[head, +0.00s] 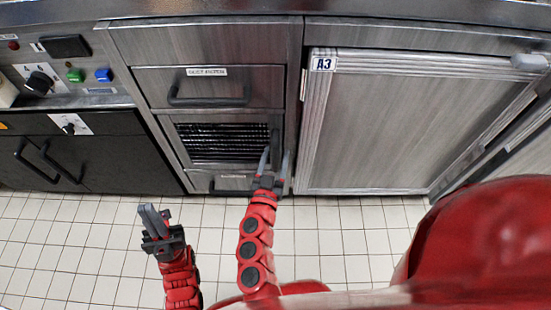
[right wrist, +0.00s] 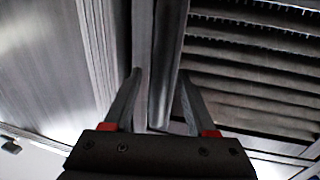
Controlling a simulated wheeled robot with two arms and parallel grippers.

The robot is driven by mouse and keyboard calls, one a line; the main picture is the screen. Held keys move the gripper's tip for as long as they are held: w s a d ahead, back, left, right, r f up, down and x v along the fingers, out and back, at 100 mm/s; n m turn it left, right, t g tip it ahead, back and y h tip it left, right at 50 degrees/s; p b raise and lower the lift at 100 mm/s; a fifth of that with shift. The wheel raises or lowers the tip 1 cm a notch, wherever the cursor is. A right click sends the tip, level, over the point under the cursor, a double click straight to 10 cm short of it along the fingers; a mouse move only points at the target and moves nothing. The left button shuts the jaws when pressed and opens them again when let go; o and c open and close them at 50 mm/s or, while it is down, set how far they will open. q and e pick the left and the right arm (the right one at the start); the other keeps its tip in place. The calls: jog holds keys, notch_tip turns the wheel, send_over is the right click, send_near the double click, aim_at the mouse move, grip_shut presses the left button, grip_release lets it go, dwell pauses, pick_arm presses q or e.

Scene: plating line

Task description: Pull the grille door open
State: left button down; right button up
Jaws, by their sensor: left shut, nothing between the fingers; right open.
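The grille door (head: 222,158) is a metal-framed panel with dark horizontal bars, set low in the cabinet under a drawer. It looks closed. Its dark upright handle (head: 276,136) is at the door's right side. My right gripper (head: 275,158) is open at the lower part of this handle. In the right wrist view, an upright bar (right wrist: 166,70), apparently the handle, runs between the open fingers (right wrist: 158,100), and the grille slats (right wrist: 250,60) lie to the right. Contact cannot be told. My left gripper (head: 153,215) is shut and empty above the floor, left of the right arm.
A large panel marked A3 (head: 390,125) is to the right. A control panel with knobs (head: 40,82) is at left. Tiled floor (head: 90,240) is clear in front.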

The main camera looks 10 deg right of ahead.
grip_shut()
dwell(1.4)
